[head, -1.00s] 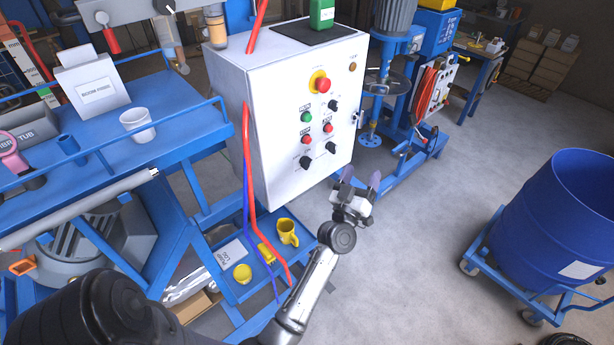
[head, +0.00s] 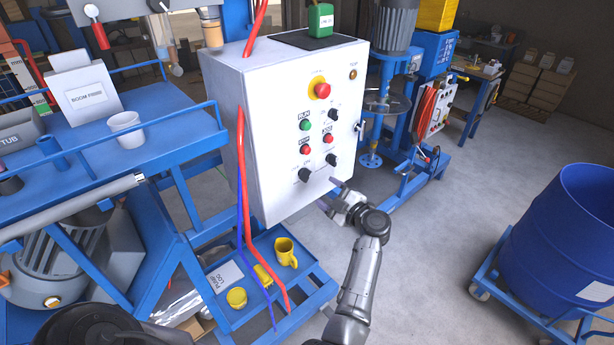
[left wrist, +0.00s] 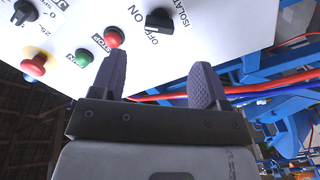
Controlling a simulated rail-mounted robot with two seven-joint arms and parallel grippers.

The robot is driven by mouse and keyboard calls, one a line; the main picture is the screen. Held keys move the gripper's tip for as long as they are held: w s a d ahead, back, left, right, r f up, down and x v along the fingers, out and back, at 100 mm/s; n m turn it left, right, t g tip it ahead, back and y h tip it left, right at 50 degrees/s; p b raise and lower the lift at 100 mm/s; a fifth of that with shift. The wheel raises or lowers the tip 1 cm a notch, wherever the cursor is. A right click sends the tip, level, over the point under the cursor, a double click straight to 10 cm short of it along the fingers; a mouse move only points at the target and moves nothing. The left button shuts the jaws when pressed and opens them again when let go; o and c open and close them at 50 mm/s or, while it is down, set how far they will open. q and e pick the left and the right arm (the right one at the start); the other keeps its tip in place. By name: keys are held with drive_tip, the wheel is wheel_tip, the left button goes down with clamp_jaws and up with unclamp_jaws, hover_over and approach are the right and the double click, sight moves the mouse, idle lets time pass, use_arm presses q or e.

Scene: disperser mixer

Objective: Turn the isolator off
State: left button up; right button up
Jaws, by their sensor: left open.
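The isolator is a black rotary knob (head: 304,174) at the lower left of the white control box's front. In the left wrist view the isolator knob (left wrist: 158,20) shows at the top, beside its ISOLATOR, OFF and ON lettering; I cannot tell its setting surely. My left gripper (head: 331,194) is by the box's lower right front, fingers toward the panel, below and right of the knob. In the left wrist view its two dark fingers (left wrist: 160,75) stand wide apart with nothing between them. My right gripper is not in view.
The control box (head: 262,150) also carries a red emergency button (head: 322,91), a green button (head: 306,125), red buttons and other black knobs. Red and blue hoses hang at its left side. A blue drum (head: 565,235) stands on a trolley at right. Floor between is clear.

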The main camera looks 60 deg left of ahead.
sight(309, 178)
use_arm(q)
drive_tip(key=a, duration=0.3)
drive_tip(key=s+a+p, duration=0.1)
drive_tip(key=a, duration=0.5)
drive_tip(key=shift+s+a, duration=0.25)
drive_tip(key=shift+s, duration=0.05)
drive_tip(key=shift+c, duration=0.2)
drive_tip(key=c, duration=0.9)
